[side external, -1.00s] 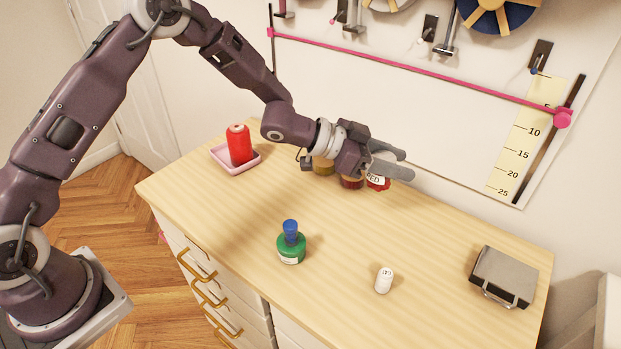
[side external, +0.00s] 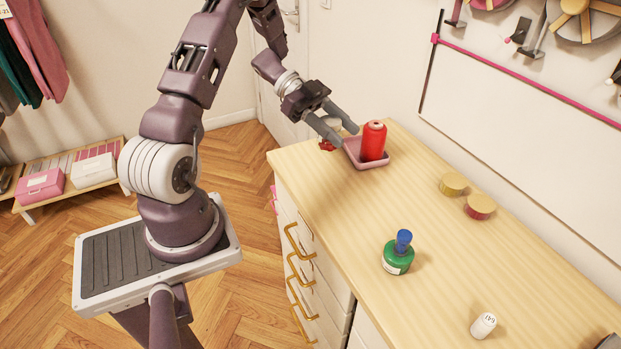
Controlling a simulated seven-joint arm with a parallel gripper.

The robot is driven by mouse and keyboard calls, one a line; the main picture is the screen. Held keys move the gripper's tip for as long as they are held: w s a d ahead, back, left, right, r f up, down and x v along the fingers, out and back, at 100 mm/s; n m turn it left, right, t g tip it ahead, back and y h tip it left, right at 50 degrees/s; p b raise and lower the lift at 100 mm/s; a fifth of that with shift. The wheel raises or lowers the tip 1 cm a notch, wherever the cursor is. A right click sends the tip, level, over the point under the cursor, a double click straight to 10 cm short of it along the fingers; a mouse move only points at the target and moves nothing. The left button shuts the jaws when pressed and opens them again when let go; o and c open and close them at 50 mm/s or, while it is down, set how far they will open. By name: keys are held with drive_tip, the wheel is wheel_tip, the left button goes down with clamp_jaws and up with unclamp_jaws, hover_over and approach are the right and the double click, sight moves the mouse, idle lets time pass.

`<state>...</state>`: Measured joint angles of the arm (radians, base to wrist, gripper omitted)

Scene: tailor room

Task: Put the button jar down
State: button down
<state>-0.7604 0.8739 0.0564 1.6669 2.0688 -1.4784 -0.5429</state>
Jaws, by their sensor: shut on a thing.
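The button jar (side external: 326,145) shows as a small patch of red and white at my gripper's fingers. My gripper (side external: 348,135) is shut on it at the left end of the wooden table. The near finger hides much of the jar. I cannot tell if its base touches the table or hangs above it. The jar is just left of a pink tray (side external: 352,153), which holds a red thread spool (side external: 374,141) standing upright.
Two gold-lidded jars (side external: 453,184) (side external: 481,206) stand toward the back of the table. A green bottle with a blue top (side external: 398,258) and a small white spool (side external: 483,325) stand nearer the front. The tabletop (side external: 330,190) in front of the tray is clear.

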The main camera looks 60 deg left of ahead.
drive_tip(key=s, duration=0.1)
drive_tip(key=s+a, duration=0.2)
drive_tip(key=shift+s+r, duration=0.15)
drive_tip(key=shift+s, duration=0.25)
drive_tip(key=f, duration=1)
drive_tip(key=shift+s+a, duration=0.1)
drive_tip(key=shift+s, duration=0.1)
drive_tip(key=c, duration=0.7)
unclamp_jaws()
drive_tip(key=shift+c, duration=0.2)
